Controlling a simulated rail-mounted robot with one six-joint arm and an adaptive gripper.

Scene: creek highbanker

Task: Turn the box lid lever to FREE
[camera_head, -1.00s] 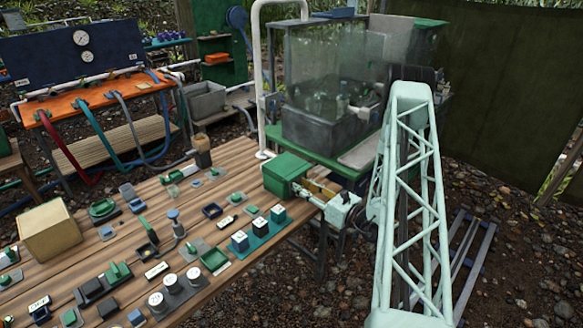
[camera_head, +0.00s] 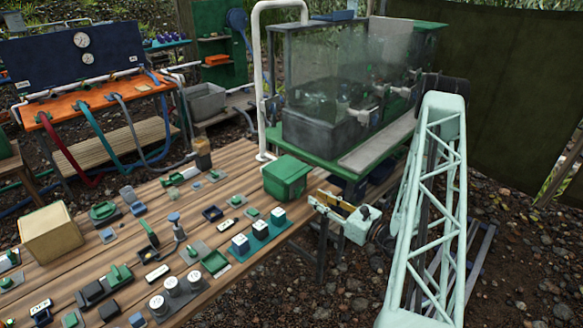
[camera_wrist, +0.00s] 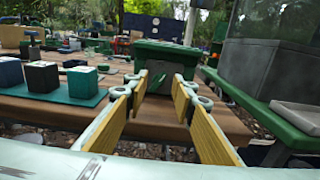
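A clear tank (camera_head: 325,85) stands on a green bench to the right. Gravel lies open in front.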

